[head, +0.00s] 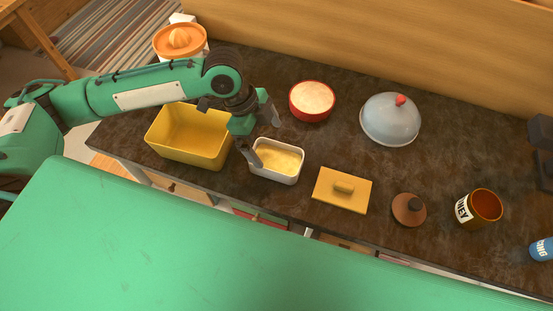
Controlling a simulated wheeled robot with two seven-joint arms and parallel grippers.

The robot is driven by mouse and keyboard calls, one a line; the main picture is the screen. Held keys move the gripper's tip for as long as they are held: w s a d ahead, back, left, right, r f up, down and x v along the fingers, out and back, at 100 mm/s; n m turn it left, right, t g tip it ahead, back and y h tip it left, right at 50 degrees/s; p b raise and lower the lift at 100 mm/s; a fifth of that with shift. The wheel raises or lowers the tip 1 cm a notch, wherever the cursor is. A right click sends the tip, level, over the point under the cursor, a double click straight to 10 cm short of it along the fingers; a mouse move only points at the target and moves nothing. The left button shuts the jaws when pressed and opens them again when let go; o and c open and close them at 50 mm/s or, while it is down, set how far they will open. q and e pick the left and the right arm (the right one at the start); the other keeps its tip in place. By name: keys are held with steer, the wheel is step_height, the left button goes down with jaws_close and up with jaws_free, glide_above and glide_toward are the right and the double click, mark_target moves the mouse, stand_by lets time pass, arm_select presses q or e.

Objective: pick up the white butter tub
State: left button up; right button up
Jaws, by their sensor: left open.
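The white butter tub (277,177) is a small white rectangular dish with pale yellow butter in it, standing uncovered on the dark countertop in the head view. My left gripper (262,133) is open, its two dark fingers apart. One finger is by the tub's left end, and the other is higher, behind the tub. I cannot tell whether the near finger touches the tub. A yellow lid with a knob (343,189) lies flat just right of the tub. My right gripper is not in view.
A yellow bin (190,136) stands close left of the tub. Behind are a red bowl (312,101) and a grey dome (390,119). To the right are a brown lid (408,209), a honey pot (478,208) and a blue container (541,249). An orange juicer (180,40) stands back left.

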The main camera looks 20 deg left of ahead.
arm_select(q)
steer(key=shift+x, duration=0.85)
steer(key=p, duration=0.2)
glide_above(283, 168)
steer(key=a, duration=0.2)
step_height(283, 168, down, 5)
steer(key=shift+r, duration=0.25)
steer(key=shift+f, duration=0.25)
steer(key=shift+f, duration=0.25)
steer(key=c, duration=1.2)
